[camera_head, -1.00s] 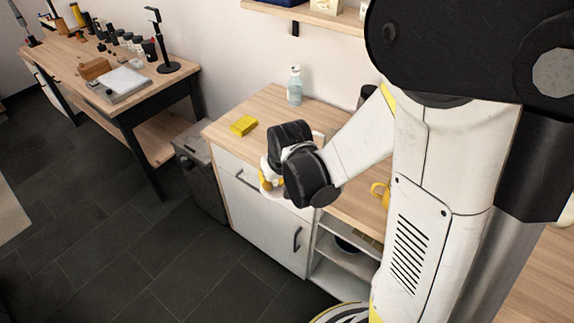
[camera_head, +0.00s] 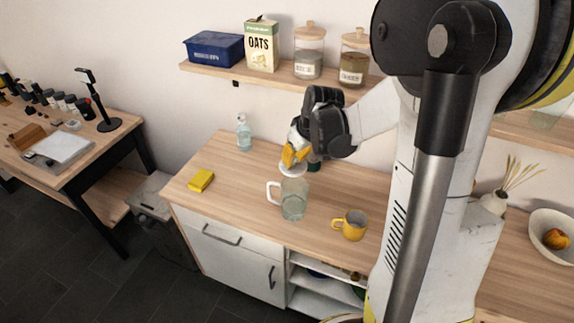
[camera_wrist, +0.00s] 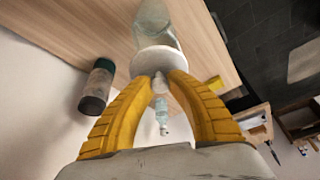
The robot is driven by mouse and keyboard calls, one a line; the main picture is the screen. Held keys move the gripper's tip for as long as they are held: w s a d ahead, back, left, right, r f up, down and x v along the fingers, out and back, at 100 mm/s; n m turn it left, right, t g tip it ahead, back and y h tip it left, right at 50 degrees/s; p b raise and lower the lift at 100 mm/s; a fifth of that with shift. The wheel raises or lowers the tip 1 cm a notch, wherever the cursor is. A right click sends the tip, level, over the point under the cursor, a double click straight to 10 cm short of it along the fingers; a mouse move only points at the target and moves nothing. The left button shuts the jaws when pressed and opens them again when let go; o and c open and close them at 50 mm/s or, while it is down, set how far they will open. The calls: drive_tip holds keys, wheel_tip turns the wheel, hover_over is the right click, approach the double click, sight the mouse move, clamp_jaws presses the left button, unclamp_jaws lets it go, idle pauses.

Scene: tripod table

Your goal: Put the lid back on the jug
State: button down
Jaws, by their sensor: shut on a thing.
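The clear glass jug (camera_head: 293,202) with a white handle stands upright on the wooden counter. In the wrist view the jug (camera_wrist: 153,22) shows beyond the lid, which hides part of it. The lid is a white disc (camera_head: 291,171) with a small knob; it also shows in the wrist view (camera_wrist: 159,58). My gripper (camera_head: 293,157) is shut on the lid by its knob, with the yellow fingertips (camera_wrist: 160,80) on either side. In the head view the lid appears just above the jug's rim; the exact gap and alignment cannot be told.
A yellow mug (camera_head: 352,226) stands right of the jug, and a yellow sponge (camera_head: 201,180) lies left. A clear bottle (camera_head: 243,133) stands at the back. A dark-topped canister (camera_wrist: 97,88) is near my gripper. A wall shelf (camera_head: 270,78) with jars hangs above. The counter's left front is clear.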

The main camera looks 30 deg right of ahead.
drive_tip(key=shift+s+f+b, duration=0.25)
drive_tip(key=shift+f+b, duration=0.4)
drive_tip(key=shift+f, duration=0.1)
drive_tip(key=shift+f+b, duration=1.8)
drive_tip(key=shift+f, duration=0.55)
drive_tip(key=shift+f+b, duration=0.2)
drive_tip(key=shift+b, duration=0.3)
drive_tip(key=c, duration=1.3)
unclamp_jaws()
drive_tip(key=shift+o, duration=0.6)
drive_tip(key=o, duration=0.4)
drive_tip(key=shift+r, duration=0.1)
